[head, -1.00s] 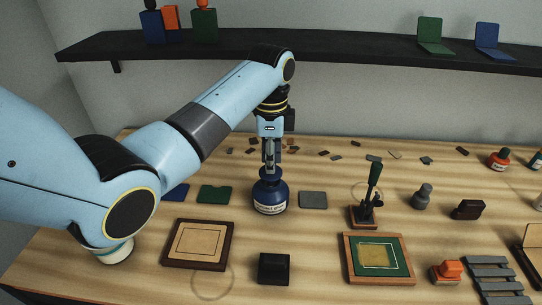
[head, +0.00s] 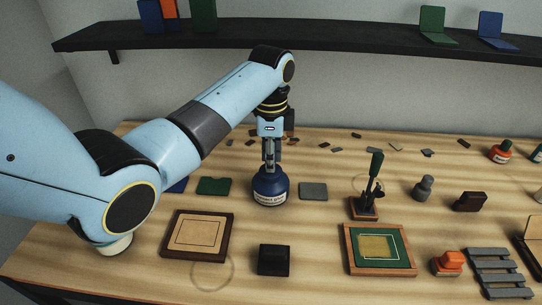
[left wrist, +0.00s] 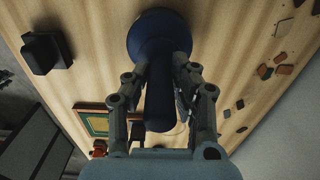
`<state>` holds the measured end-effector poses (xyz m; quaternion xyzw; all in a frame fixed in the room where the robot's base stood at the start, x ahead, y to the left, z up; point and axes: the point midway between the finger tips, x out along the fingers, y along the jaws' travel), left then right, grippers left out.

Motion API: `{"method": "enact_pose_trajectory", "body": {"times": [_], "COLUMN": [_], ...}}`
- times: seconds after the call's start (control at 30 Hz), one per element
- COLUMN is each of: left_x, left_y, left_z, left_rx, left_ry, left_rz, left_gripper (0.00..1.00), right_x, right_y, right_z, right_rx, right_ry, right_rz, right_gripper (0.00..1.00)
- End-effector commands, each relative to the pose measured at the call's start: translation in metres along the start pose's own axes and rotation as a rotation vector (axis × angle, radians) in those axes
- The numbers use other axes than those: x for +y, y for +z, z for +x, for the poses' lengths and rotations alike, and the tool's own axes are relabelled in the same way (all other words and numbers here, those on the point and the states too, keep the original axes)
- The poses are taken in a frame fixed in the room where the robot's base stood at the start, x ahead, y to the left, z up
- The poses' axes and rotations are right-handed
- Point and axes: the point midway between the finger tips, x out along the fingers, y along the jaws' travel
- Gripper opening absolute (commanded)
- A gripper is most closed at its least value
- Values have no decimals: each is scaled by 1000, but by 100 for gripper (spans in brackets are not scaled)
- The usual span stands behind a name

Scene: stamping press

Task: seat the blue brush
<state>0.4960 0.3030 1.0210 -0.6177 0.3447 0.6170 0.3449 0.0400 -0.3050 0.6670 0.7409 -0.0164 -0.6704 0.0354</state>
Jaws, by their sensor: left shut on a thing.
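My left gripper (head: 269,160) points down over a dark blue jar (head: 270,188) with a pale label, which stands on the table. In the left wrist view the gripper (left wrist: 162,72) is shut on the dark blue handle of the blue brush (left wrist: 160,103). The handle lines up with the blue jar (left wrist: 158,28), with the fingertips close to its top. I cannot tell whether the brush is fully down in the jar, since the fingers hide where they meet. My right gripper is not in view.
A green-handled brush (head: 374,175) stands in a wooden holder to the right. A grey pad (head: 313,191) and a green pad (head: 213,186) flank the jar. A black block (head: 273,260) and two framed plates (head: 170,252) (head: 352,262) lie nearer. A dark shelf (head: 350,44) runs behind.

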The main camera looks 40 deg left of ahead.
Motion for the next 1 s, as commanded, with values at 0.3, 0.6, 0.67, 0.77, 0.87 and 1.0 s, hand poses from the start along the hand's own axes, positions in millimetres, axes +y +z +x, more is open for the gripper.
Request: {"method": "enact_pose_trajectory", "body": {"times": [0.3, 0.6, 0.67, 0.77, 0.87, 1.0], "left_x": [0, 0, 0, 0, 0, -1], "left_y": [0, 0, 0, 0, 0, 0], "left_z": [0, 0, 0, -7, -22, -48], "left_rx": [0, 0, 0, 1, 1, 2], "left_ry": [1, 1, 1, -1, -2, -2], "left_rz": [0, 0, 0, 0, 1, 1], "left_gripper": [37, 51, 51, 51, 51, 51], "right_x": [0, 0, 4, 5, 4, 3], "right_y": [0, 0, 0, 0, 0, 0], "right_z": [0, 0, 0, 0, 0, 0], "right_rx": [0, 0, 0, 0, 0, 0], "right_ry": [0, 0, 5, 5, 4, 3], "right_rz": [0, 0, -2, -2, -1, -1], "right_gripper": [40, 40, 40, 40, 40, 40]}}
